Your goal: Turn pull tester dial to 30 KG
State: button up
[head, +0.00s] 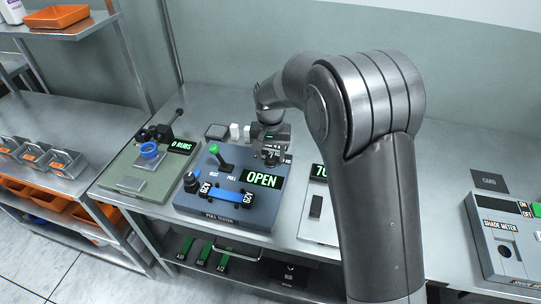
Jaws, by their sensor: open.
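The pull tester (227,212) is a dark blue box on the steel bench, with its name on the front. Its display (264,179) reads OPEN in green. A green-tipped lever (220,157) stands at its back left, above small labels, one of which reads PULL. A blue strap (229,195) lies across the front between two end pieces. A black knob (191,181) sits at the left edge. My gripper (271,155) is open over the tester's back right corner, behind the display. It covers that corner, so the dial and its setting cannot be made out.
A green rub tester (135,187) reading 0 RUBS stands at left. A white unit (316,228) stands at right, partly behind my arm. A shade meter (502,240) is at far right.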

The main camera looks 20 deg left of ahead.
aim_at(272, 159)
notch_tip(272, 159, up, 10)
dwell(0.3)
dwell(0.3)
jog(key=s+d+r+t, duration=0.1)
jog(key=s+d+r, duration=0.2)
jog(key=d, duration=0.4)
jog(key=s+d+r+m+t+y, duration=0.1)
jog(key=s+d+r, duration=0.25)
jog(key=d, duration=0.25)
jog(key=s+d+r+t, duration=0.1)
jog(key=s+d+r, duration=0.25)
jog(key=d, duration=0.35)
jog(key=s+d+f+t+h, duration=0.1)
jog(key=s+d+t, duration=0.1)
jog(key=s+d, duration=0.9)
jog(key=s, duration=0.4)
jog(key=shift+s+d+f+m+t, duration=0.15)
jog(key=shift+d+f+m+t, duration=0.15)
jog(key=shift+m, duration=0.1)
